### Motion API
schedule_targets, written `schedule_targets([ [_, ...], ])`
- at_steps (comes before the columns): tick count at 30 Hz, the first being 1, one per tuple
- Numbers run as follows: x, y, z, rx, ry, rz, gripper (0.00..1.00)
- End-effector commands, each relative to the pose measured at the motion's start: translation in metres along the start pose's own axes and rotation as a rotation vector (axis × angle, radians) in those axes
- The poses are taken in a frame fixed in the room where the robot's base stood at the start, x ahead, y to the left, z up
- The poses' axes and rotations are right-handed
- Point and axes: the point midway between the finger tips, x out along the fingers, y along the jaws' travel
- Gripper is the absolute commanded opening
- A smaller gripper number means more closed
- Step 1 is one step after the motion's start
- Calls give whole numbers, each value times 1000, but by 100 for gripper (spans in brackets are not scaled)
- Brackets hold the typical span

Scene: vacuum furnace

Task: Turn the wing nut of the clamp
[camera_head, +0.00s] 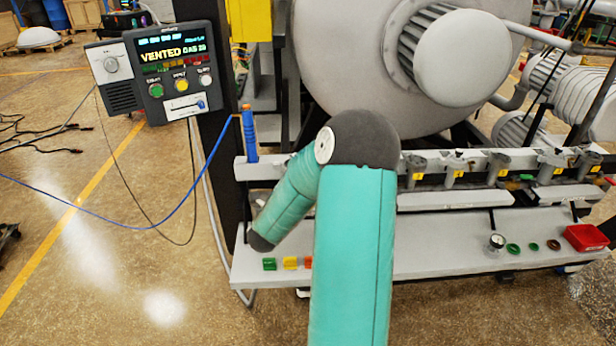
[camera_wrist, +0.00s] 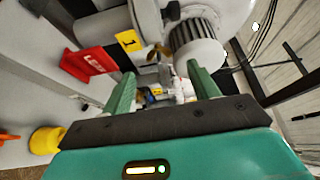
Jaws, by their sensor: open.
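In the head view, several grey clamp-like fittings with yellow tags line the rail; one is the nearest fitting (camera_head: 415,168) to my arm. I cannot make out a wing nut on them. In the wrist view, a small brass-coloured part (camera_wrist: 164,50) sits beside a yellow tag marked 1 (camera_wrist: 129,41); I cannot tell if it is the wing nut. My gripper (camera_wrist: 162,78) is open, with its two green fingers apart. Nothing is held between them; small blurred parts show in the gap farther off. My arm hides the gripper in the head view.
A control panel (camera_head: 175,70) reading VENTED stands at the left. A blue tool (camera_head: 250,138) stands upright at the rail's left end. The shelf (camera_head: 430,255) holds small coloured blocks, a gauge (camera_head: 496,242), rings and a red bin (camera_head: 585,237). The large furnace body (camera_head: 345,55) is behind.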

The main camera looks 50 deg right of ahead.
Motion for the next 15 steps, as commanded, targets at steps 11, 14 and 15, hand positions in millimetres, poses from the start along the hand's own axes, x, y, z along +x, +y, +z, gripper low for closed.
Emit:
schedule_targets([
  [11, -66, 0, 1, 0, -2, -1, 60],
  [14, -70, 0, 0, 0, 0, -1, 60],
  [15, -70, 0, 0, 0, 0, -1, 60],
])
